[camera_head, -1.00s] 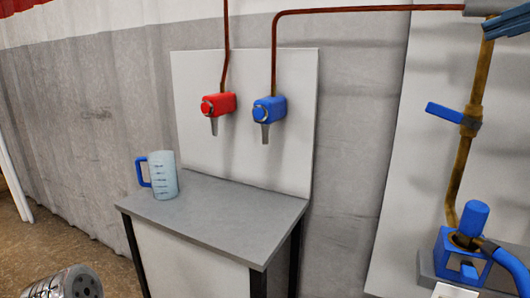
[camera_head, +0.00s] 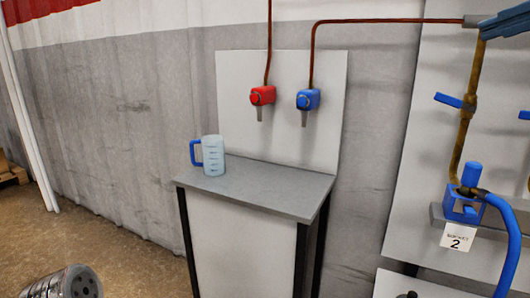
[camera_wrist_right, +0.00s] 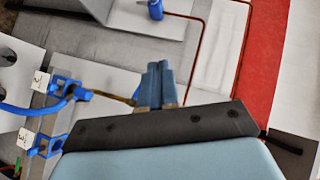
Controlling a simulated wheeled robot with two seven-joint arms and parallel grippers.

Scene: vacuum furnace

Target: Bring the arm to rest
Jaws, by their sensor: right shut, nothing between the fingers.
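My right gripper (camera_head: 487,28) shows at the top right corner of the head view, with its blue-grey fingers pointing left. In the right wrist view its two fingers (camera_wrist_right: 158,84) lie together, shut with nothing between them. They are clear of the wall fittings behind them. My left gripper is not in view.
A grey-topped table (camera_head: 285,190) bears a measuring jug (camera_head: 213,158) with a blue handle. Red (camera_head: 262,96) and blue (camera_head: 307,100) taps hang above it. A blue valve unit (camera_head: 462,206) with a hose and a "2" label (camera_head: 457,238) stands right.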

